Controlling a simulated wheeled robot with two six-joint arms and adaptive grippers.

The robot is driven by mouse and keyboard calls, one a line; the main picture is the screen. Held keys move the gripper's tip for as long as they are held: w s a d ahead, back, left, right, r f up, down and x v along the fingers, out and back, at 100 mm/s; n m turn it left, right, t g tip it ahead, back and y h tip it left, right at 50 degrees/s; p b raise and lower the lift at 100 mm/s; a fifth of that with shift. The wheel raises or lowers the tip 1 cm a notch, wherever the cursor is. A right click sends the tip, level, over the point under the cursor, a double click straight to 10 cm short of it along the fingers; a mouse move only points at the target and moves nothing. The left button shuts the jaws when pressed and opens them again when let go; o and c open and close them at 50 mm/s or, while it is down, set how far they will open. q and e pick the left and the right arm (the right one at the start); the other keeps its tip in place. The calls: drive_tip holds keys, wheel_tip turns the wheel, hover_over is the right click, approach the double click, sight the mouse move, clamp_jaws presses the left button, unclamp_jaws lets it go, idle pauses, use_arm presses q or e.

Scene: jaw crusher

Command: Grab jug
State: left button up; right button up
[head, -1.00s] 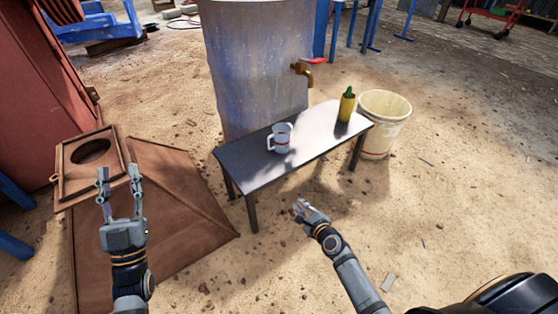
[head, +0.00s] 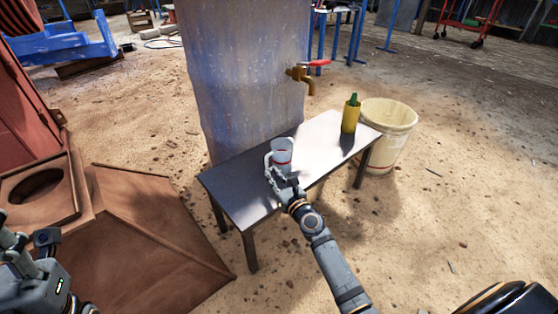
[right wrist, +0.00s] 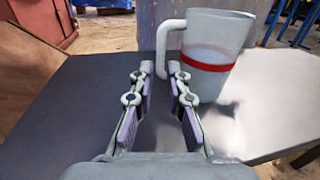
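The jug (head: 283,151) is a small white vessel with a red band and a side handle. It stands upright on a dark narrow table (head: 240,194). My right gripper (head: 275,173) is at the jug's near side. In the right wrist view, my right gripper (right wrist: 159,76) is open, with the jug (right wrist: 213,50) ahead and to the right. The jug's handle (right wrist: 162,48) lines up with the gap between the fingertips; I cannot tell whether it is inside the gap. My left gripper (head: 28,236) is at the left edge, its fingers apart, away from the table.
A yellow bottle with a green top (head: 350,114) stands at the table's far right end. A tall metal tank (head: 240,80) with a brass tap (head: 302,76) rises behind the table. A pale bucket (head: 385,140) stands at right. Rusty metal pieces (head: 140,230) lie at left.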

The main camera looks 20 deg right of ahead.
sight(267, 168)
drive_tip(key=w, duration=0.1)
drive_tip(key=w+b, duration=0.1)
drive_tip(key=w, duration=0.3)
drive_tip(key=shift+w+a+f+b, duration=0.15)
drive_tip(key=shift+w+a+b, duration=0.05)
drive_tip(key=shift+a+b, duration=0.15)
drive_tip(key=shift+w, duration=0.1)
clamp_jaws()
